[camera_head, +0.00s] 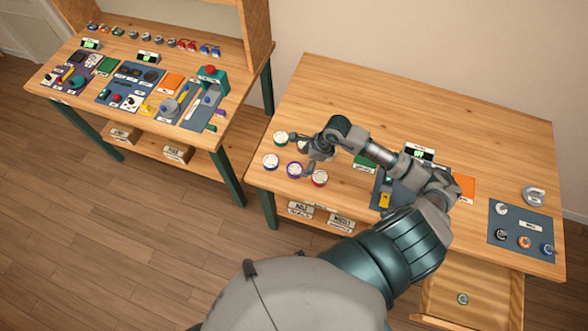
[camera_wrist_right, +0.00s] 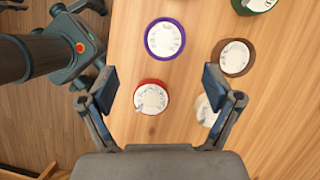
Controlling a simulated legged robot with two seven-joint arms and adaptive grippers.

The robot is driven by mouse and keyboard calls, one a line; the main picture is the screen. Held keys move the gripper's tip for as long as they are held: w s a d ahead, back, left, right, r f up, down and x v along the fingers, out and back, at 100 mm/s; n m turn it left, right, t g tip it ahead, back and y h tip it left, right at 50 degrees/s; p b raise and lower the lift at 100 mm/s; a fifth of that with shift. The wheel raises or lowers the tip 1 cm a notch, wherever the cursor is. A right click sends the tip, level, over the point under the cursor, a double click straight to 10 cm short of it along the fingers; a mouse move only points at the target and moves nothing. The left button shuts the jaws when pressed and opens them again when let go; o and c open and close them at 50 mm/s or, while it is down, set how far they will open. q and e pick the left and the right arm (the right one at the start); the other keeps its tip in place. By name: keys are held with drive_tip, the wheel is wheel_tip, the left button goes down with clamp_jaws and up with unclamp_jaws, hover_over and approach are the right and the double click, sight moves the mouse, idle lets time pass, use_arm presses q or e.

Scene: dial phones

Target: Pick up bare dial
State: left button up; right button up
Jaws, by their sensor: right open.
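Several round dials with white faces lie on the right table. In the right wrist view a pale dial with no clear coloured rim (camera_wrist_right: 205,111), which looks like the bare dial, is partly hidden behind the right-hand finger. A red-rimmed dial (camera_wrist_right: 151,98) lies between the fingers in the picture; a purple-rimmed dial (camera_wrist_right: 165,38) and a brown-rimmed dial (camera_wrist_right: 235,57) lie further up. My right gripper (camera_wrist_right: 161,88) is open and empty above them. In the head view it (camera_head: 311,160) hangs over the dial group and hides part of it. My left gripper is not in view.
A dark mat (camera_head: 510,243) with several parts lies at the right, above an open drawer (camera_head: 470,290). The table's back half is clear. A cluttered workbench (camera_head: 130,65) stands left.

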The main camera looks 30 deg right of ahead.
sight(294, 169)
drive_tip(key=x, duration=0.5)
drive_tip(key=w+p+x, duration=0.1)
drive_tip(key=x, duration=0.2)
drive_tip(key=shift+d, duration=0.1)
drive_tip(key=c, duration=1.3)
